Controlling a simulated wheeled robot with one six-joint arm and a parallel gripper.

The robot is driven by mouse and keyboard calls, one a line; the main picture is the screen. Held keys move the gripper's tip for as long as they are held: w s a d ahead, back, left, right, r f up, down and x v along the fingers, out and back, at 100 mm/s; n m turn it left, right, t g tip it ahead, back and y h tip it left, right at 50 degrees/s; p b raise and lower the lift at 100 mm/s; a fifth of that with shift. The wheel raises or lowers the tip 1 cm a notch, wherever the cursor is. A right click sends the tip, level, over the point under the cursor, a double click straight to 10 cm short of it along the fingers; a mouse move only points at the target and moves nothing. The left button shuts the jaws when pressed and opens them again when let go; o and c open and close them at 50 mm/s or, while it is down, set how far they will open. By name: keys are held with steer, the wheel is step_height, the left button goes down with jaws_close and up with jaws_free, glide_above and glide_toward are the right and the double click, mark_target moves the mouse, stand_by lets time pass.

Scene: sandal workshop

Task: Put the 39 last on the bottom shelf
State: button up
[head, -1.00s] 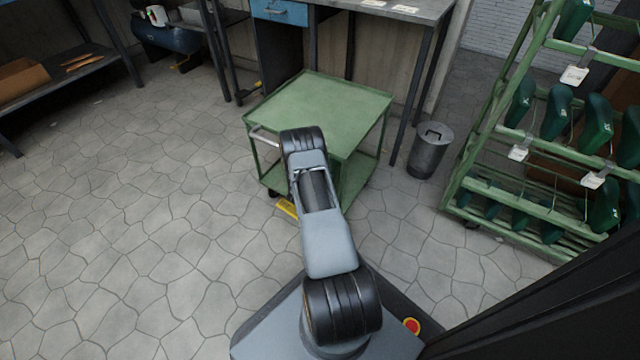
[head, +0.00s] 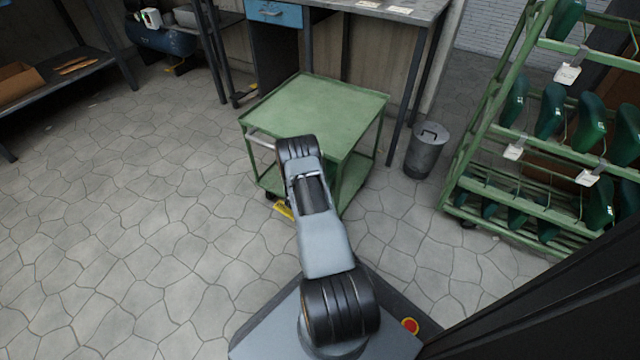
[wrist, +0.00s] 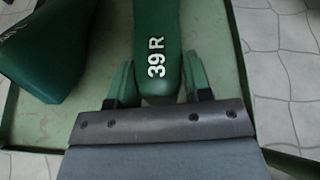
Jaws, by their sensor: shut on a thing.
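In the wrist view a dark green last marked "39 R" (wrist: 165,40) is held between the green fingers of my gripper (wrist: 160,78). My gripper is shut on it. A second green last (wrist: 38,50) lies to the left, its marking cut off. Below them is a flat green surface with a raised rim (wrist: 243,60). In the head view a green two-level trolley (head: 318,105) stands ahead with a bare top. Its lower shelf (head: 268,181) is partly hidden by the top and my arm. My gripper and the held last are hidden in the head view.
A green rack (head: 485,125) with several dark green lasts stands at the right. A grey bin (head: 427,152) stands between trolley and rack. A workbench with a blue drawer (head: 278,12) is behind the trolley. The stone floor at the left is open.

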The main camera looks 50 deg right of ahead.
steer(key=shift+f, duration=0.2)
stand_by(0.5)
steer(key=o, duration=1.2)
steer(key=shift+o, duration=0.2)
steer(key=shift+f, duration=0.1)
steer(key=shift+a, duration=0.1)
steer(key=p+v, duration=0.5)
steer(key=v, duration=0.8)
steer(key=shift+a+r+p, duration=0.2)
steer(key=shift+r+p, duration=0.1)
steer(key=shift+p, duration=0.1)
steer(key=shift+s, duration=0.15)
